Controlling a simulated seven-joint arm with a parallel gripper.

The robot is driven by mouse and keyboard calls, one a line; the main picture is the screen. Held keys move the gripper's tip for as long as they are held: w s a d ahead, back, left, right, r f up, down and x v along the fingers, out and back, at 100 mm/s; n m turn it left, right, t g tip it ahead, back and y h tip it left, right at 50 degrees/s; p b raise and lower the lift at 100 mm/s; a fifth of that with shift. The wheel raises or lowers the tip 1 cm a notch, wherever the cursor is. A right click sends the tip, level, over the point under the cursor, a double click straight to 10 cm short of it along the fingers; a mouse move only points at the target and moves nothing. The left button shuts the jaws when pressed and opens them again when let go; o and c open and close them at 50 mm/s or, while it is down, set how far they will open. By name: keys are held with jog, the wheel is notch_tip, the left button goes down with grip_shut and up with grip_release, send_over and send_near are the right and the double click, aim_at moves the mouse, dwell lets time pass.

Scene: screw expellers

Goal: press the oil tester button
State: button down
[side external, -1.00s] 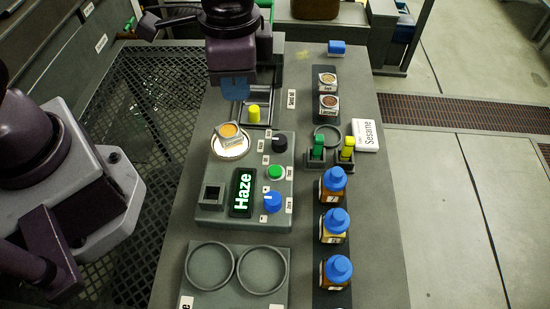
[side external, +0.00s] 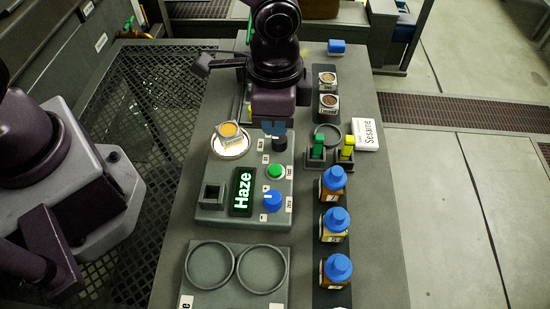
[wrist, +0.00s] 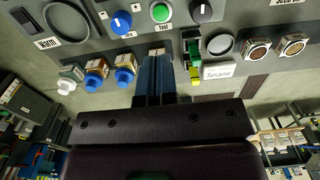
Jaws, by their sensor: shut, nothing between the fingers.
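The oil tester (side external: 225,213) is a grey box with a lit display (side external: 242,192) reading "Haze". Its round green button (side external: 276,171) sits on the right part of the panel, between a dark knob (side external: 279,145) and a blue knob (side external: 272,201). My gripper (side external: 273,130) is shut and empty, with blue fingers pointing down just behind the dark knob in the side view, apart from the green button. In the wrist view the green button (wrist: 160,12) is at the top, beyond the tips of the closed fingers (wrist: 153,62); it is labelled "Test".
A dish with a cup of amber oil (side external: 229,130) sits on the tester's far left. Green and yellow switches (side external: 318,150) and blue-capped bottles (side external: 335,184) stand to the right. Two empty round holders (side external: 210,267) are in front.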

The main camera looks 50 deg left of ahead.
aim_at(274, 170)
notch_tip(274, 170, down, 11)
jog(key=shift+f, duration=0.1)
dwell(0.4)
jog(key=shift+f, duration=0.95)
notch_tip(274, 170, up, 15)
jog(key=shift+w, duration=0.15)
jog(key=shift+d+f, duration=0.1)
dwell(0.3)
